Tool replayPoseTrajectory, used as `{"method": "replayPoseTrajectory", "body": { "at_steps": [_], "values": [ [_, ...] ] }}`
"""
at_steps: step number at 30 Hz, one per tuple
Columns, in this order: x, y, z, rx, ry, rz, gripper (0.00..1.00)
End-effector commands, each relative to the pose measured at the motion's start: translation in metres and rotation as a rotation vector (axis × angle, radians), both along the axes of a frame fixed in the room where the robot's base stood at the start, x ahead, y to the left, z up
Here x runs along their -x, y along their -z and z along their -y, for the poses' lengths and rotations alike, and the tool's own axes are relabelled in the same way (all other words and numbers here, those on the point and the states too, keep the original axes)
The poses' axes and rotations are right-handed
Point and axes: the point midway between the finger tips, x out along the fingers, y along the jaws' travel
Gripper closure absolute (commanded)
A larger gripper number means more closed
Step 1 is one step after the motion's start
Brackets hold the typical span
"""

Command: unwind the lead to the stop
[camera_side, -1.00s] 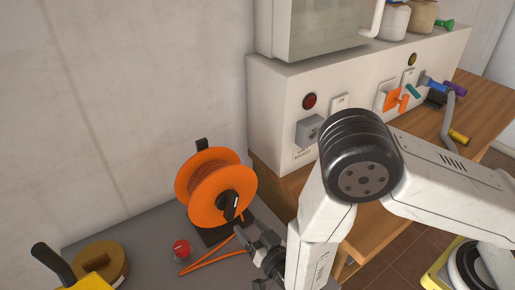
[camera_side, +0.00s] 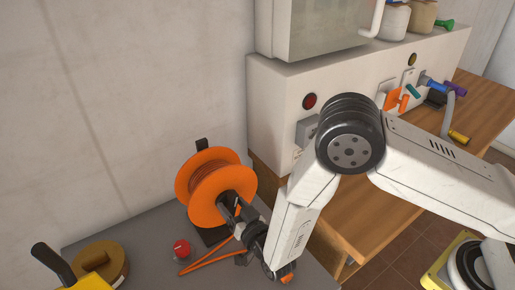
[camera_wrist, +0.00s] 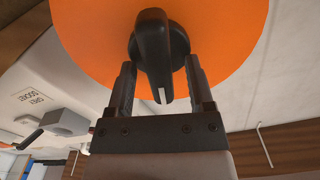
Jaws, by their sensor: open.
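An orange reel (camera_side: 213,180) wound with orange lead stands upright on the grey bench; its near orange disc (camera_wrist: 85,30) fills the top of the wrist view. A black knob (camera_wrist: 155,50) with a white mark sits at the disc's centre. My gripper (camera_side: 230,206) is at the knob in the side view and covers most of it. In the wrist view my open gripper (camera_wrist: 162,78) has one finger on each side of the knob; I cannot tell whether they touch it. A loose length of orange lead (camera_side: 203,262) lies on the bench below the reel.
A brass-coloured round thing (camera_side: 104,262) is further left. The white panel (camera_side: 275,95) with a grey socket (camera_wrist: 66,122) stands behind, above a wooden bench (camera_side: 375,220).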

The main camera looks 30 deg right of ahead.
Motion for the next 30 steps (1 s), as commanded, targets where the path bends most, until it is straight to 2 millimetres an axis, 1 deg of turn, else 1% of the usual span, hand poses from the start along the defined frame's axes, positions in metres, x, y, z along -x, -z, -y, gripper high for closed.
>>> {"method": "replayPoseTrajectory", "body": {
  "at_steps": [5, 8, 9, 11, 12, 20, 30],
  "values": [
    [0.0, 0.0002, 0.0, 0.0, 0.0, 0.0, 0.32],
    [0.0001, 0.0002, -0.0001, 0.0, 0.0, 0.0, 0.61],
    [0.0001, 0.0001, 0.0, 0.0, 0.0, 0.0, 0.74],
    [0.0001, 0.0001, 0.0, 0.0, 0.0, 0.0, 0.93],
    [0.0002, 0.0001, 0.0, 0.0, 0.0, 0.0, 1.0],
    [0.0003, 0.0001, -0.0001, 0.02, 0.0, 0.0, 1.0],
    [0.0004, 0.0, -0.0011, 0.21, 0.0, 0.0, 1.0]
  ]
}}
